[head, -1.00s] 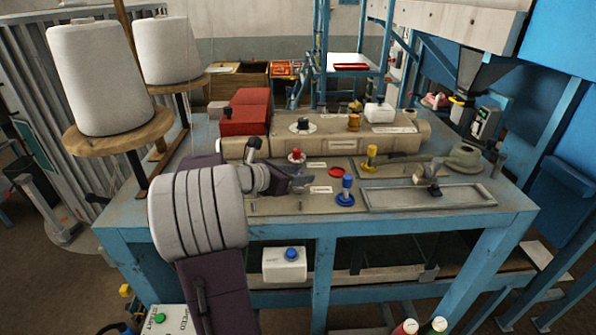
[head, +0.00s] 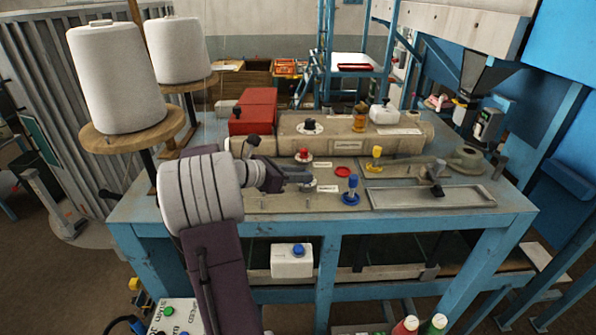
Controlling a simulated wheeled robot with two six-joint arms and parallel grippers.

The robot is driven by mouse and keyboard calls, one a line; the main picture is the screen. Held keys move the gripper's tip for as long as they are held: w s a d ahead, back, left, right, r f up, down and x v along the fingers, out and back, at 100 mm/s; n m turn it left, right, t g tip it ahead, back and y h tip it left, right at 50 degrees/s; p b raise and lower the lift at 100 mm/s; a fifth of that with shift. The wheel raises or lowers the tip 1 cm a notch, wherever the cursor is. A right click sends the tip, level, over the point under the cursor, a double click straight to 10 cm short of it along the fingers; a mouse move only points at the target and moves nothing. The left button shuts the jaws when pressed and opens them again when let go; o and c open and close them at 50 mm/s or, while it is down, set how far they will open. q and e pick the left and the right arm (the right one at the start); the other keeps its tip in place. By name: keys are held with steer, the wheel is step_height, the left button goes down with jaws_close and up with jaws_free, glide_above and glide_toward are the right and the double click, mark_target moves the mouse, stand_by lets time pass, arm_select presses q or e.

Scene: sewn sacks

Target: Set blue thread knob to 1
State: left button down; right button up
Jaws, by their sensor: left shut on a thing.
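My left gripper (head: 303,182) reaches in from the left over the machine's top. Its fingers are shut on a small knob beside a white label (head: 327,188). The fingers hide almost all of this knob, so its colour and setting cannot be read; a little of a pale dial seems to show at the fingertips. A blue post-like piece (head: 351,189) on a round blue base stands apart, just right of the gripper. A red knob (head: 303,155) on a pale dial sits behind the gripper. My right gripper is not in view.
A yellow post (head: 376,156) and a flat red disc (head: 343,171) are right of the gripper. A black knob (head: 307,125) on a dial and a red box (head: 254,111) are further back. A shallow tray (head: 400,197) lies at the right. White thread cones (head: 117,80) stand left.

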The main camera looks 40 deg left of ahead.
arm_select(q)
steer(key=m+h, duration=0.1)
steer(key=m+g+h+p, duration=0.1)
steer(key=h+p, duration=0.1)
steer(key=shift+w+a+r+m, duration=0.1)
steer(key=shift+w+a+m, duration=0.15)
steer(key=shift+m, duration=0.15)
steer(key=m+g+h, duration=0.2)
steer(key=shift+w+a+f+m+g+h, duration=0.1)
steer(key=shift+w+f+m+g+h, duration=0.05)
steer(key=shift+f+m+g+h, duration=0.2)
steer(key=shift+w+a+m+g+h, duration=0.15)
steer(key=shift+m+g+h, duration=0.6)
steer(key=shift+m+g, duration=0.4)
steer(key=shift+w+m+g+h, duration=0.1)
steer(key=shift+m+g+h, duration=0.2)
steer(key=shift+m+g, duration=0.15)
